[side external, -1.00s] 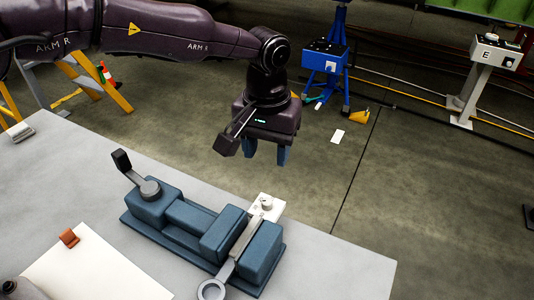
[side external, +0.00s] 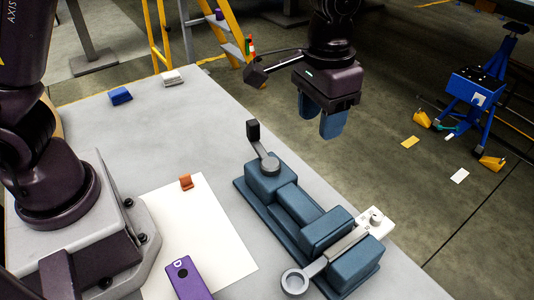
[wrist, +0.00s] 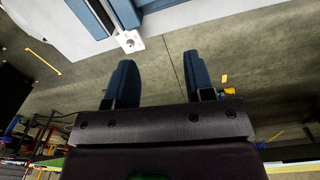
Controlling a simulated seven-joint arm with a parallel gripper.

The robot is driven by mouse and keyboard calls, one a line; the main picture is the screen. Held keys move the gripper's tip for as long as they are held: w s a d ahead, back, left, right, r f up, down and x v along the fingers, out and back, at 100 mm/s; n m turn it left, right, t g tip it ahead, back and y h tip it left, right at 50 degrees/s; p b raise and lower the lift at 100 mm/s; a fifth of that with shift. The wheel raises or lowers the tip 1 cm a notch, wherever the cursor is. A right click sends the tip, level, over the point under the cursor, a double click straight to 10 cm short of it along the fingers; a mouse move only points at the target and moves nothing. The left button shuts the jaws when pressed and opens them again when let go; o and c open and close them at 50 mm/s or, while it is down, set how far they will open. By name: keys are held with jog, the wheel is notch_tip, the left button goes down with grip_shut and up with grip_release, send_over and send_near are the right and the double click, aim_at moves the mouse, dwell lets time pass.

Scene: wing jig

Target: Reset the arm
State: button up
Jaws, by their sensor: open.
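My gripper (side external: 321,119) hangs in the air above and behind the blue-grey jig, its blue fingers pointing down. In the wrist view its two fingers (wrist: 158,82) are apart with nothing between them. The jig (side external: 308,224) is a clamp fixture on the grey bench, with a black-knobbed lever (side external: 261,150) at its far end. A metal bar with a ring end (side external: 294,281) lies across its near end. A white block with a round knob (side external: 376,220) sits at the jig's right side and also shows in the wrist view (wrist: 130,41).
A yellow ladder (side external: 235,30) and a blue stand (side external: 478,92) are on the floor beyond.

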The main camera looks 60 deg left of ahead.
jog(key=s+a+r+t, duration=0.2)
jog(key=s+a+r, duration=0.3)
jog(key=s+a, duration=0.3)
jog(key=s+a+r+n+t, duration=0.1)
jog(key=s+a+r+t, duration=0.2)
jog(key=s+a+r, duration=0.2)
jog(key=s+a, duration=0.3)
jog(key=s, duration=0.3)
jog(key=shift+s+r+n+t, duration=0.15)
jog(key=shift+r+n+t, duration=0.1)
jog(key=shift+n+t, duration=0.05)
